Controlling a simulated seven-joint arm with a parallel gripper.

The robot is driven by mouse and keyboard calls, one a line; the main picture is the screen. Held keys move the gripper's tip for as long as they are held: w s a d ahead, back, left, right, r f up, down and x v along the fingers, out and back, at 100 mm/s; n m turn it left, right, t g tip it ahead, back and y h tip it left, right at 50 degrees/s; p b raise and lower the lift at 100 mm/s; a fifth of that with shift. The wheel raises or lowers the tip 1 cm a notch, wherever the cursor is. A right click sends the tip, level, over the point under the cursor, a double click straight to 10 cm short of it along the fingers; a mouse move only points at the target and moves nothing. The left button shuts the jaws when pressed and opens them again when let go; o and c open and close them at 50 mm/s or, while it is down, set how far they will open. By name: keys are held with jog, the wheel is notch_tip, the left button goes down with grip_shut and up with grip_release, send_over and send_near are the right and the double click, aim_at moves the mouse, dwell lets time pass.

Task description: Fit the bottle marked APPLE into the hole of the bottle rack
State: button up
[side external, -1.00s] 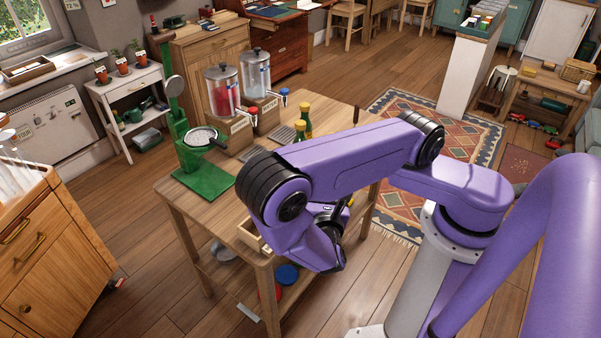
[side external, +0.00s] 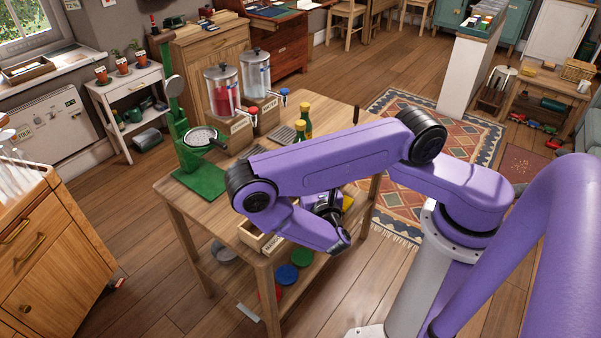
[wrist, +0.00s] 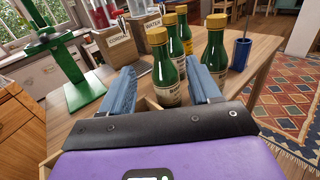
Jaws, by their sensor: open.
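Several green bottles with yellow caps stand on the wooden table in the wrist view. The nearest bottle (wrist: 166,75) shows between the fingertips of my open gripper (wrist: 162,68), beyond the empty jaws or between them; I cannot tell the depth. Another bottle (wrist: 214,48) stands to the right of the right finger. Their pale labels are too small to read surely, so I cannot tell which is marked APPLE. The side view shows two bottles (side external: 306,120) behind my arm. My fingers are hidden there. I cannot clearly make out the bottle rack or its hole.
A labelled wooden box (side external: 262,240) sits at the table's near edge. A green press-like stand (side external: 198,165) is at the table's left. Two drink dispensers (side external: 222,95) stand at the back. A blue cup (wrist: 241,53) stands right of the bottles.

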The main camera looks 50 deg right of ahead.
jog(key=x, duration=1)
jog(key=shift+w+d+r, duration=0.15)
jog(key=shift+w+d, duration=0.05)
jog(key=shift+w, duration=0.1)
grip_shut()
